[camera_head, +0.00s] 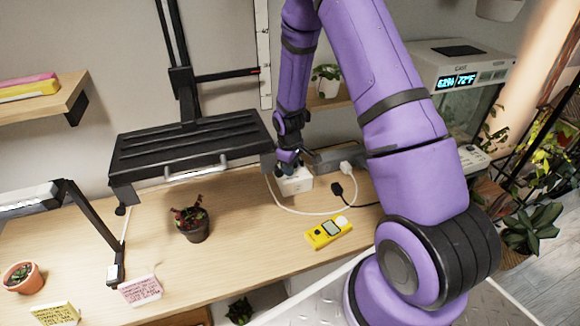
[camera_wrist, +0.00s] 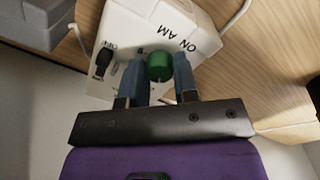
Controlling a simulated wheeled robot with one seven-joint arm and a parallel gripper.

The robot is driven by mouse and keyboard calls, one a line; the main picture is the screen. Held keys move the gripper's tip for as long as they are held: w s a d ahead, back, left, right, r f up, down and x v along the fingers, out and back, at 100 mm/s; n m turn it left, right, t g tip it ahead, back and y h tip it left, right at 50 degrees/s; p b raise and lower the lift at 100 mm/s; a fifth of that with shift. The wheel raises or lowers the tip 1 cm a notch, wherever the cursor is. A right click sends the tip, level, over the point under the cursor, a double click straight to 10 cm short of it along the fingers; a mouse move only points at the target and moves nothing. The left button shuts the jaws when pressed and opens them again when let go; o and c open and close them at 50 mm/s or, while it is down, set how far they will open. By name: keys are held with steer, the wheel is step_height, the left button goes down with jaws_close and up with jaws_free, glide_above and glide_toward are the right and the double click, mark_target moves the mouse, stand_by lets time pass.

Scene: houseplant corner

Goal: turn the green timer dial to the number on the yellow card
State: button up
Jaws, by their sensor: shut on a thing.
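The timer is a white box (camera_head: 297,183) on the wooden bench, below the black lamp frame. In the wrist view the white box (camera_wrist: 128,27) shows tilted, with "ON AM" lettering and a black switch (camera_wrist: 103,61) by "OFF". The green dial (camera_wrist: 159,66) sits between the two blue fingers of my gripper (camera_wrist: 159,74), which is shut on it. In the head view my gripper (camera_head: 288,163) is at the box and hides the dial. The yellow card (camera_head: 55,314) stands at the front left; I cannot read its number for certain.
A pink card (camera_head: 141,290) stands beside the yellow one. A potted plant (camera_head: 190,222) and a yellow meter (camera_head: 328,232) are on the bench. A white cord (camera_head: 300,211) and a black plug (camera_head: 338,189) lie near the timer. A grey box (camera_head: 335,157) is behind it.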

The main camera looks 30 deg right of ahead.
steer(key=m, duration=0.5)
steer(key=shift+m, duration=0.4)
stand_by(0.4)
steer(key=o, duration=0.9)
steer(key=r, duration=1)
steer(key=shift+a+r, duration=0.25)
steer(key=shift+r, duration=0.15)
